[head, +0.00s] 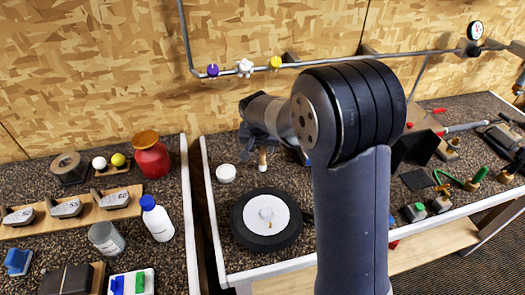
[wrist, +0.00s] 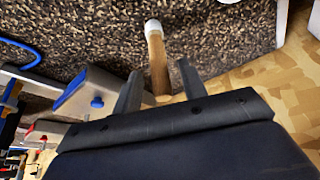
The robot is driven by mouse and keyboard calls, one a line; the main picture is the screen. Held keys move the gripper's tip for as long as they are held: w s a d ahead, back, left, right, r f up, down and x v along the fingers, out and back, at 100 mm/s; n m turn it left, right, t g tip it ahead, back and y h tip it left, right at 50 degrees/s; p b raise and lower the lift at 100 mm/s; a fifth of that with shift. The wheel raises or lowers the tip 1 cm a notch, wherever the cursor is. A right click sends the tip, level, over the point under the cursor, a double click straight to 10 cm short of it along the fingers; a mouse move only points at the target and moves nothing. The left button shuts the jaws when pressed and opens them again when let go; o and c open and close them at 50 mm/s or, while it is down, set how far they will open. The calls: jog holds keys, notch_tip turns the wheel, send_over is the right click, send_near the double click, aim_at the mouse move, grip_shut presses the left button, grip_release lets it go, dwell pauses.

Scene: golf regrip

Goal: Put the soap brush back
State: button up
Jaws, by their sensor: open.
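A small wooden-handled piece with a pale end, which looks like the soap brush (head: 263,160), is on the dark speckled bench just below my gripper (head: 262,146) in the head view. In the wrist view, the brush's wooden handle (wrist: 157,60) runs between the two fingers of my gripper (wrist: 160,88), its white end pointing away. The fingers are apart, with a gap visible beside the handle. My gripper's body hides the near end of the brush. I cannot tell whether a finger touches it.
A white round tub (head: 225,173) stands left of the brush, and a black disc with a white centre (head: 266,219) lies in front. A grey block with a blue edge (wrist: 84,92) is close to the left finger. The plywood wall (head: 140,60) is behind.

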jog(key=v, duration=0.8)
jog(key=shift+r+b, duration=0.35)
jog(key=shift+b, duration=0.1)
jog(key=shift+s, duration=0.1)
